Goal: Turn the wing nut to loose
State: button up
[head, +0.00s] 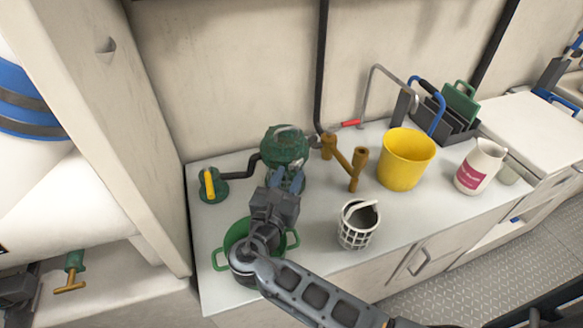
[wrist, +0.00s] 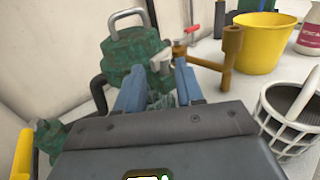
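A green strainer housing (head: 285,145) with a grey bail handle on top stands at the back of the pale worktop. It also shows in the wrist view (wrist: 130,55). A small pale metal piece (wrist: 161,62) on its near right side may be the wing nut; its wings and angle are too small to tell. My gripper (head: 285,179) is just in front of the housing. In the wrist view my gripper (wrist: 158,68) has its two blue fingers apart, one on each side of the line to that piece. Nothing is clearly held, and I cannot tell whether the fingers touch it.
Brass pipework (head: 345,163) stands right of the housing. A yellow-handled valve (head: 208,185) is at left. A green two-handled pot (head: 222,258) lies below my arm. A white basket (head: 357,236), yellow bucket (head: 405,160) and jug (head: 480,168) stand to the right.

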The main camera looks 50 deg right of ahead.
aim_at(294, 167)
jog(key=shift+x, duration=1.55)
